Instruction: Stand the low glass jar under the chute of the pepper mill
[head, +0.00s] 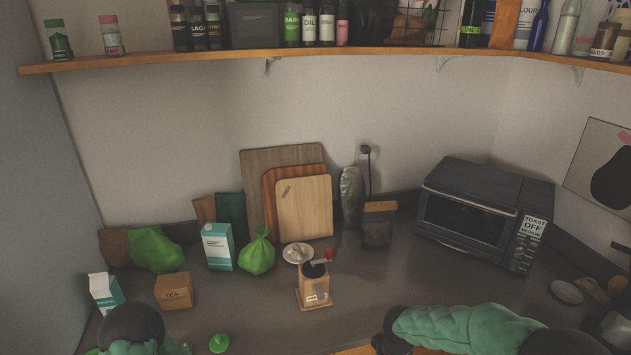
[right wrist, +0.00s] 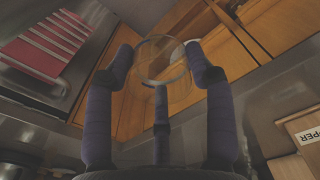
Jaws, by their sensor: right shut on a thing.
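The pepper mill (head: 313,284) stands upright on the dark counter (head: 255,318), a wooden body with a dark top, a crank with a red knob and a label on its base. In the right wrist view its wooden side (right wrist: 288,168) with a "PPER" label shows at the right edge. The low glass jar (right wrist: 165,80) is clear and sits between the fingers of my right gripper (right wrist: 164,66), which is shut on it. The jar is apart from the mill. In the head view the jar is not visible; my right arm's dark end is at the bottom edge. My left gripper is out of view.
A tea box (head: 173,291), a carton (head: 105,293) and a green bag (head: 257,254) stand left of the mill. A small plate (head: 297,253) lies behind it. A toaster oven (head: 485,213) stands back right.

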